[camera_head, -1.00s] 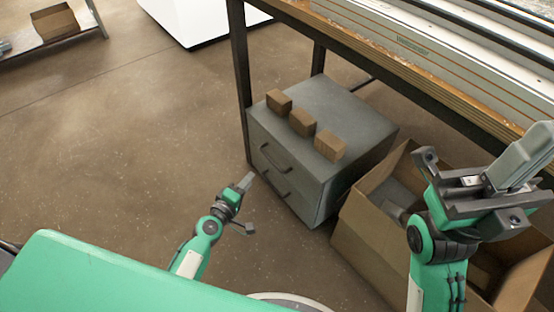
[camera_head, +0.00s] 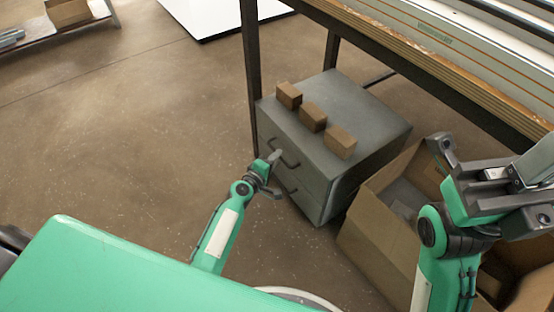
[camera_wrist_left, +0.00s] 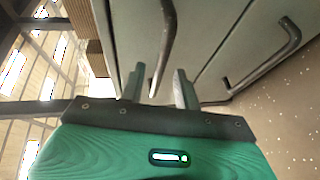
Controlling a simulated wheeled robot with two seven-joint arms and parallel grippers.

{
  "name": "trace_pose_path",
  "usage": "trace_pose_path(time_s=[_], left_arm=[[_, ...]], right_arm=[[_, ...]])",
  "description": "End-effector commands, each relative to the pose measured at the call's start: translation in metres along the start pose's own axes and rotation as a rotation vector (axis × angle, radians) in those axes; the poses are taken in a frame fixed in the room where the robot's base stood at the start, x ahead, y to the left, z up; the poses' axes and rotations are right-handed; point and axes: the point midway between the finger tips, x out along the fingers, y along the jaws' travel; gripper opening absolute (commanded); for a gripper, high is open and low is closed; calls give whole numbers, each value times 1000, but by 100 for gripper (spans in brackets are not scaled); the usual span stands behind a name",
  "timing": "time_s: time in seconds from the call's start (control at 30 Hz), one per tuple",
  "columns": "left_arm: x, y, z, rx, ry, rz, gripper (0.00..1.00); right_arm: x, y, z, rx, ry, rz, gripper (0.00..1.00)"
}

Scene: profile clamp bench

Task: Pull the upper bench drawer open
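The grey drawer cabinet (camera_head: 372,118) stands on the floor under the bench. Its upper drawer (camera_head: 300,150), with a dark bar handle (camera_head: 284,150), looks closed, as does the lower drawer (camera_head: 305,197). My left gripper (camera_head: 275,158) is at the upper handle. In the left wrist view the open fingers (camera_wrist_left: 158,82) stand either side of the upper handle (camera_wrist_left: 169,40); contact cannot be told. The lower handle (camera_wrist_left: 268,58) is to the right there. My right gripper (camera_head: 528,170) is raised at the right, above the carton; its finger gap is not clear.
Several small brown blocks (camera_head: 312,117) sit in a row on the cabinet top. An open cardboard carton (camera_head: 375,240) stands right of the cabinet. A bench leg (camera_head: 250,70) rises beside the cabinet's far left corner.

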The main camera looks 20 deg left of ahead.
Motion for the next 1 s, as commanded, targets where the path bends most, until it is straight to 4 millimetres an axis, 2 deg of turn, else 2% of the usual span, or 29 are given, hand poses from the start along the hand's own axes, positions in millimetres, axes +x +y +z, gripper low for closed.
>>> trace_pose_path(time_s=[0.13, 0.47, 0.63, 1.0], left_arm=[[11, 0, 0, 0, 0, 0, 32], [13, 0, 0, 1, -1, -1, 32], [13, 0, 0, 1, -1, -1, 0], [10, -1, -1, 2, -1, -1, 0]], right_arm=[[0, -2, 1, 7, 1, -4, 0], [4, -2, 0, 8, 13, -6, 0], [4, -2, 0, 8, 11, -4, 0], [2, -2, 0, 7, 9, -2, 0]])
